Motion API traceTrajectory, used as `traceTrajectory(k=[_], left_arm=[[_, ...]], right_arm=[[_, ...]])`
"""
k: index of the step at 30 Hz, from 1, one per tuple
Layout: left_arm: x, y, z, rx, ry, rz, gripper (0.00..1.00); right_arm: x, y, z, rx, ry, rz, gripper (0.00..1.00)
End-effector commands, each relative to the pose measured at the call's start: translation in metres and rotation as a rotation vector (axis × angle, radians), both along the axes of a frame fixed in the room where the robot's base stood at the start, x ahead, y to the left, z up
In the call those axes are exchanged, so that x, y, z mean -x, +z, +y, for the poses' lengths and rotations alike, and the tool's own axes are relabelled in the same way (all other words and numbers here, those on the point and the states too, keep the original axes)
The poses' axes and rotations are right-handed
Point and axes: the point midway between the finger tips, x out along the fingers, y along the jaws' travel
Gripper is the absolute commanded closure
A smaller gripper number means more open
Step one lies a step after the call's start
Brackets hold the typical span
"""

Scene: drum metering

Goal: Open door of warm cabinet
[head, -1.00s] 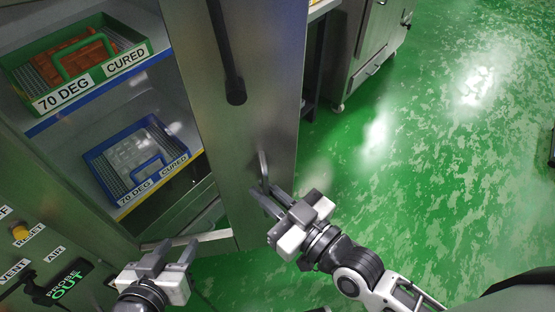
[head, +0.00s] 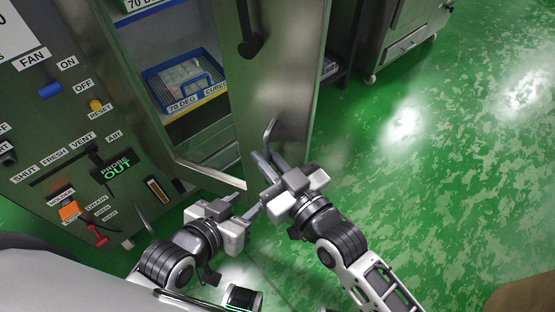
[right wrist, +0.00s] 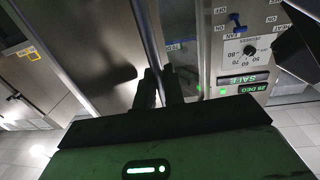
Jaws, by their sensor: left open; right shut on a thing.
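The warm cabinet's grey metal door (head: 290,90) stands open in the head view, with the interior visible to its left. My left gripper (head: 247,206) is open and empty, just below and left of the right one, near the door's lower edge.
Inside the cabinet, a blue tray (head: 190,80) labelled 70 DEG CURED sits on a shelf. The control panel (head: 70,120) with switches and a PROBE OUT display is at left. Another metal cabinet (head: 400,40) stands at back right.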

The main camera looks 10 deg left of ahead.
Motion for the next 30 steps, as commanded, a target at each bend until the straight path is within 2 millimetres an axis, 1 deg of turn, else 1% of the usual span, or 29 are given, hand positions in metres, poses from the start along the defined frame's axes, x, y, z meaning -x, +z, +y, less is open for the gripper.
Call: traceTrajectory(k=[1,6,7,8,9,23,26,30], left_arm=[[-0.001,0.001,0.000,0.001,0.000,-0.003,0.59],[-0.002,0.002,0.000,0.001,0.000,-0.006,0.59],[-0.002,0.002,0.000,0.000,0.001,-0.007,0.59],[-0.002,0.002,0.000,-0.001,0.001,-0.007,0.59],[-0.002,0.002,0.000,-0.001,0.001,-0.007,0.59],[-0.002,0.000,0.001,-0.002,0.001,-0.003,0.59],[-0.001,0.000,0.001,-0.002,0.001,-0.002,0.59],[0.000,-0.001,0.001,-0.003,0.000,0.001,0.59]], right_arm=[[0.002,0.001,0.003,-0.002,0.006,0.001,1.00],[0.002,0.001,0.003,-0.003,0.006,0.001,1.00],[0.002,0.001,0.003,-0.003,0.005,0.001,0.87],[0.002,0.001,0.003,-0.003,0.005,0.001,0.78],[0.002,0.001,0.003,-0.003,0.004,0.001,0.75],[0.002,0.000,-0.001,-0.002,0.000,0.002,0.75],[0.008,0.000,-0.008,-0.001,-0.001,0.002,0.75],[0.025,-0.001,-0.028,0.002,0.001,0.004,0.75]])
